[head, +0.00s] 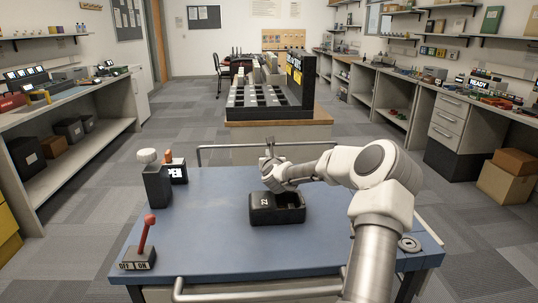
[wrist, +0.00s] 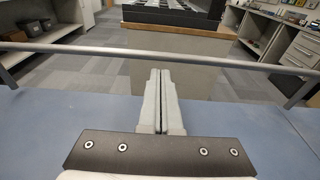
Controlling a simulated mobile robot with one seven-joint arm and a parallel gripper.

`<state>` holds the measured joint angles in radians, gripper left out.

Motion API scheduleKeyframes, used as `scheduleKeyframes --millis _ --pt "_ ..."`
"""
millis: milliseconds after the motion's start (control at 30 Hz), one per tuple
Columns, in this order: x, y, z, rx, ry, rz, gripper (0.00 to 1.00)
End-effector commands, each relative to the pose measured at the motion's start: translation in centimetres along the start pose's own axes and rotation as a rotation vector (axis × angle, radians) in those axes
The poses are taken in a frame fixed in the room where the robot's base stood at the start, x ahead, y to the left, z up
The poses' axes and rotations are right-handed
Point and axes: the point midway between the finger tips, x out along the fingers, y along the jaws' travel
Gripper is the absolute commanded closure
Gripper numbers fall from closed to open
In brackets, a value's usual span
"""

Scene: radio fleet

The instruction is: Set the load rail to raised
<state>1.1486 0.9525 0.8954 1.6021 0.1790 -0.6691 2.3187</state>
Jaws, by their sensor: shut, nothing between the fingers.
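A grey metal rail (head: 225,147) runs across the far end of the blue cart top (head: 215,215), which looks like the load rail. In the wrist view the rail (wrist: 95,47) spans nearly the whole width, beyond my fingertips. It stands above the level of the blue top, on posts or arms at its ends. My gripper (head: 269,148) is at the far edge of the cart, close to the rail's middle. In the wrist view my gripper's fingers (wrist: 160,75) are pressed together and empty, pointing at the rail. I cannot tell whether they touch it.
A black bin marked 22 (head: 277,215) sits below my arm. A red lever on an OFF/ON box (head: 139,257) stands at the near left. A dark block with a white knob (head: 155,185) is at the back left. A bench with black trays (head: 270,105) stands beyond the rail.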

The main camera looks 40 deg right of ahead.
Motion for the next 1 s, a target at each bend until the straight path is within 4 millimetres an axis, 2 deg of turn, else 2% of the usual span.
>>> scheduleKeyframes --millis 200,667,767,1000 --pt "1.6 0.1 0.0 0.000 -0.001 0.000 1.00" --pt "1.9 0.0 0.2 0.000 -0.001 0.000 1.00" --pt "1.7 0.0 1.7 0.000 -0.002 -0.001 1.00" --pt "0.9 0.0 7.3 -0.001 -0.005 -0.001 1.00"
